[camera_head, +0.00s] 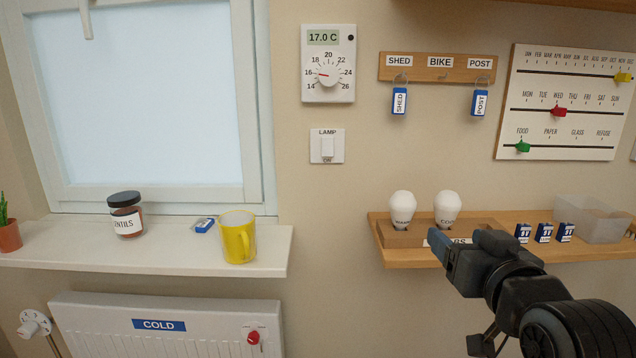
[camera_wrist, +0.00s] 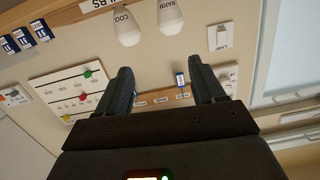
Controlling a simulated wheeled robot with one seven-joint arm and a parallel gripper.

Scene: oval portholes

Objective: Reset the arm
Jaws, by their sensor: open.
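My gripper (camera_head: 448,247) reaches in from the lower right in the head view, in front of the wooden shelf (camera_head: 404,258). It hides part of the bulb holder's label. In the wrist view my gripper (camera_wrist: 163,75) shows two dark fingers spread wide apart. Nothing is held between them; a blue key tag (camera_wrist: 180,79) and the key board (camera_wrist: 160,98) show on the wall behind the gap. Two white bulbs, one marked warm (camera_head: 402,208) and one marked cool (camera_head: 447,207), stand in the holder just behind the gripper.
The shelf also bears several small blue boxes (camera_head: 544,232) and a clear bin (camera_head: 592,222). On the left sill (camera_head: 180,258) stand a jar (camera_head: 126,215), a yellow mug (camera_head: 236,240) and a blue tag (camera_head: 203,225).

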